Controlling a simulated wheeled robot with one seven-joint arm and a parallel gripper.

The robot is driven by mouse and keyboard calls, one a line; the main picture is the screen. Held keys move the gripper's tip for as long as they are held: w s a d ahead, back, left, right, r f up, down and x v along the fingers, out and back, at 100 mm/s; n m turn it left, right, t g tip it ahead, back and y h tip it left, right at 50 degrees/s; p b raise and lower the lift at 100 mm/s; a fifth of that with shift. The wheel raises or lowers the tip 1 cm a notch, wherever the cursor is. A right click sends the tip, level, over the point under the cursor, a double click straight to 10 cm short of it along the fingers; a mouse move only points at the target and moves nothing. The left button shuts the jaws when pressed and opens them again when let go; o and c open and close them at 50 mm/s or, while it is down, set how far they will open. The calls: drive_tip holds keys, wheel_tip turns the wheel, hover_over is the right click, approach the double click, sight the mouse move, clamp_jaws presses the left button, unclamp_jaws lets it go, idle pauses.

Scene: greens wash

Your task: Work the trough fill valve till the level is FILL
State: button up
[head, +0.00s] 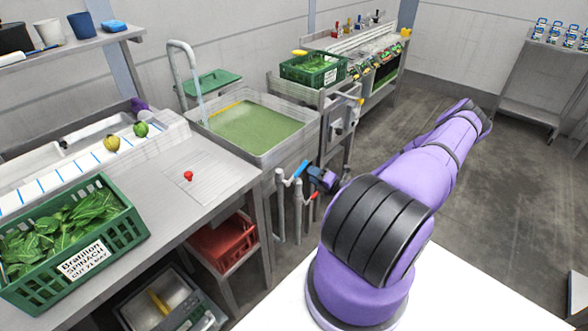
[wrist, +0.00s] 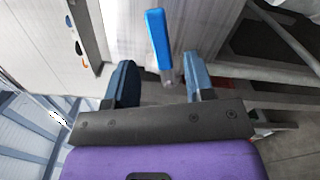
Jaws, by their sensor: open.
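The steel trough (head: 292,152) holds greenish water (head: 255,128). A yellow line (head: 225,107) shows on its inner wall at the water's far left edge. A tall bent spout (head: 176,60) stands over it, with a pale stream below its tip. On pipes at the trough's front are a blue lever (head: 298,170) and, lower, a red lever (head: 310,197). I cannot read which is labelled fill. My gripper (head: 318,178) is open beside these levers. In the wrist view the blue lever (wrist: 156,40) stands between the open fingers of my gripper (wrist: 160,78), with no clear contact.
A counter (head: 225,185) left of the trough bears a green spinach crate (head: 120,245) and a red knob (head: 188,176). A red crate (head: 222,240) sits beneath. Another green crate (head: 300,70) stands beyond the trough. The floor (head: 440,95) to the right is open.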

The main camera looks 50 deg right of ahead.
sight(303, 169)
drive_tip(key=w, duration=0.8)
drive_tip(key=shift+a, duration=0.25)
drive_tip(key=shift+c, duration=0.5)
clamp_jaws()
drive_tip(key=shift+f, duration=0.1)
